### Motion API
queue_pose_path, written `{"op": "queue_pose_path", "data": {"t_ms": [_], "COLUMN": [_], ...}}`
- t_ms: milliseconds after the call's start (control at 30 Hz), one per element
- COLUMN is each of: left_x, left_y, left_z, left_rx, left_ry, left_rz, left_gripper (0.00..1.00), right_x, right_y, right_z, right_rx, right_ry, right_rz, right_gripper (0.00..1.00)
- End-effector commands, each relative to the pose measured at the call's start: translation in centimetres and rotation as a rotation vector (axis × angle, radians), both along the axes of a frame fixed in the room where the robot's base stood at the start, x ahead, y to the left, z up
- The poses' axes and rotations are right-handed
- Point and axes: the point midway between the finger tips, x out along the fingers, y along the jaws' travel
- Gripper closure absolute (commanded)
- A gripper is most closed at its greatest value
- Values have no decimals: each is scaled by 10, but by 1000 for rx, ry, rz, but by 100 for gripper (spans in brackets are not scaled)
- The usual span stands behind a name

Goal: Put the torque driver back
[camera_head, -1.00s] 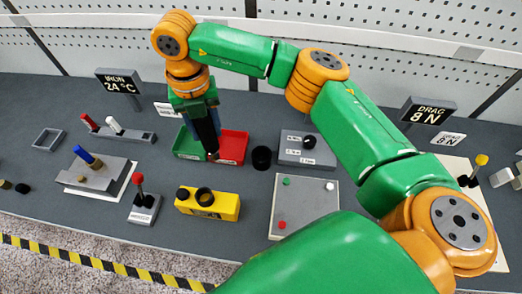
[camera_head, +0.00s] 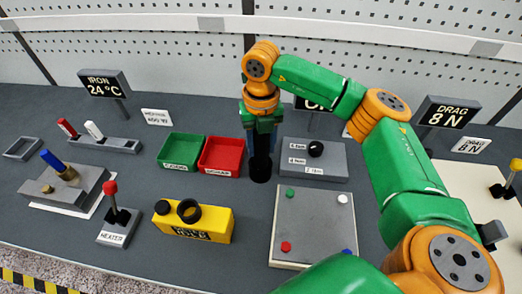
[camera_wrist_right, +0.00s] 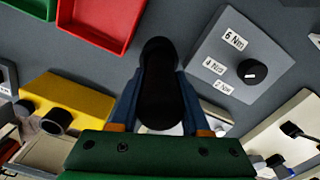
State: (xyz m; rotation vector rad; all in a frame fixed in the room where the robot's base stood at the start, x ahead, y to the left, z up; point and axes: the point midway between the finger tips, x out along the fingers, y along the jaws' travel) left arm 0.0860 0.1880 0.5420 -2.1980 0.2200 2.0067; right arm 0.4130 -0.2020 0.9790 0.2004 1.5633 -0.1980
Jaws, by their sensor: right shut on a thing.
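My right gripper (camera_head: 262,133) points down and is shut on the black torque driver (camera_head: 262,148), which hangs upright below it. In the right wrist view the dark driver (camera_wrist_right: 160,85) sits between the two blue fingers. The black round holder (camera_head: 261,172) stands on the bench directly under the driver, between the red bin and the grey torque box. I cannot tell whether the driver's lower end is inside the holder or just above it. My left gripper is not in view.
A red bin (camera_head: 221,152) and a green bin (camera_head: 181,150) stand close on the left. The grey torque box (camera_head: 328,160) with a black knob is close on the right. A yellow box (camera_head: 205,223) and a grey plate (camera_head: 313,225) lie nearer me.

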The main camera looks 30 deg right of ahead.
Motion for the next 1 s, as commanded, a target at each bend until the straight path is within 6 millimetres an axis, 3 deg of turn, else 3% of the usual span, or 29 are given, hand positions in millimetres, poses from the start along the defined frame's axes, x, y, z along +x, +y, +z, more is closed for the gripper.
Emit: {"op": "queue_pose_path", "data": {"t_ms": [233,267,367,733,1000], "left_x": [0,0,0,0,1], "left_y": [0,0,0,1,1], "left_z": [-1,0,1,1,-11], "left_rx": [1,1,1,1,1], "left_ry": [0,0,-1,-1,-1], "left_rz": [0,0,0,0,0], "left_gripper": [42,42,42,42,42], "right_x": [0,0,0,1,1], "right_y": [0,0,0,0,1], "right_z": [-1,-1,0,7,71], "right_rx": [0,0,0,-1,0], "right_ry": [-2,-1,-1,-4,-6], "right_rz": [0,0,0,0,0], "right_gripper": [100,48,24,24,24]}}
